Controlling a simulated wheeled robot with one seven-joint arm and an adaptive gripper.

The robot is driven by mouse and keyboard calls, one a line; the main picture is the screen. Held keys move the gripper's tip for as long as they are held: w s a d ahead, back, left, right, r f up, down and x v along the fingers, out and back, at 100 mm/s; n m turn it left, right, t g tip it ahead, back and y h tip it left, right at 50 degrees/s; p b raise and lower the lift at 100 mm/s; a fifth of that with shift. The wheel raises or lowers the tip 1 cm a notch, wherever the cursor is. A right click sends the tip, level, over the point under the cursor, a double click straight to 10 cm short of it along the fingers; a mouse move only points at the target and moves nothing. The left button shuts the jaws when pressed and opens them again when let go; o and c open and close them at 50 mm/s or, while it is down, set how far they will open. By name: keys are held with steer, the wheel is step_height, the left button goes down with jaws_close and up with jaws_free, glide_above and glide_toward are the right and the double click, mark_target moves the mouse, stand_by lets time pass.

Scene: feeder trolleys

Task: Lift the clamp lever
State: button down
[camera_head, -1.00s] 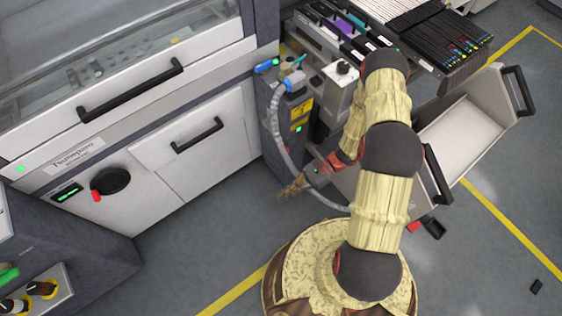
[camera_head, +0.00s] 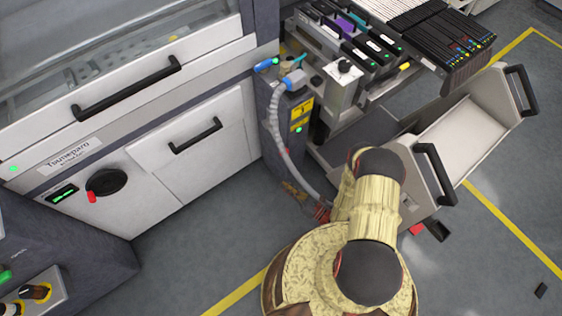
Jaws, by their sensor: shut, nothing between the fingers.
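A blue-gripped lever (camera_head: 267,64) sticks out to the left at the top of the dark grey docking post (camera_head: 285,130); I take it for the clamp lever, but cannot be sure. It looks near level, with a small teal part (camera_head: 299,58) to its right. My gripper (camera_head: 290,187) is low by the foot of the post, well below the lever and apart from it. Its tan fingers are small and partly hidden by the hose; they are shut and empty.
A grey hose (camera_head: 278,140) with a blue connector (camera_head: 291,82) hangs down the post beside my gripper. A feeder trolley (camera_head: 455,140) stands right of the post. A white-fronted machine (camera_head: 190,155) is on the left. Floor between machine and my base is clear.

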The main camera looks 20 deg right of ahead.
steer(key=d, duration=0.1)
steer(key=w+d+r+m+t+h, duration=0.1)
steer(key=w+d+r+t, duration=0.1)
steer(key=shift+d+h, duration=0.1)
steer(key=shift+h, duration=0.2)
steer(key=w+a+r+b, duration=0.2)
steer(key=w+r+b, duration=0.1)
steer(key=w+r, duration=0.2)
steer(key=shift+w+a, duration=0.3)
steer(key=shift+w, duration=1)
